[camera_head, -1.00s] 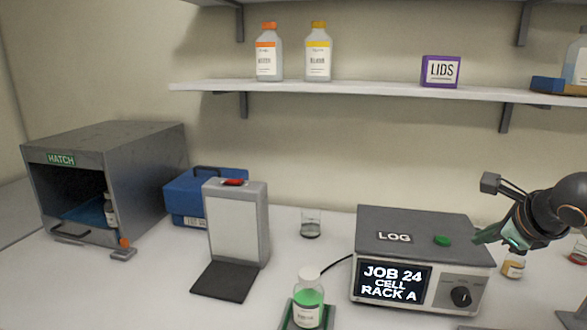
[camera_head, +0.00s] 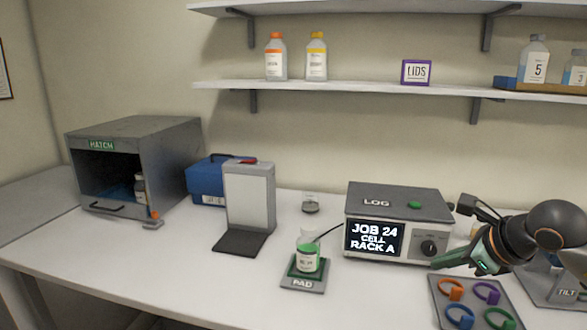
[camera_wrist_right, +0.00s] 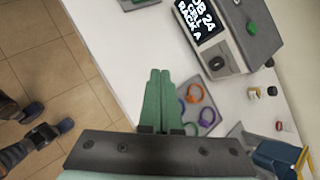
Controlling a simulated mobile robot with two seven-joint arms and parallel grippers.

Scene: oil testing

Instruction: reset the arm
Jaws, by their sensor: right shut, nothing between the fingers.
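My right gripper (camera_head: 436,264) is at the right of the head view, in front of the lower right corner of the LOG box (camera_head: 400,203). Its green fingers are together and hold nothing. In the right wrist view the closed fingers (camera_wrist_right: 158,75) point up the picture, over the table's front edge and beside the tray of coloured rings. My left gripper is not in view.
A green-labelled bottle (camera_head: 307,258) stands on the PAD (camera_head: 303,286). A tray (camera_head: 478,321) holds several coloured rings (camera_head: 486,292) below my right gripper. A grey stand (camera_head: 250,195), a blue case (camera_head: 207,184) and the HATCH box (camera_head: 170,160) are left. The front left table is clear.

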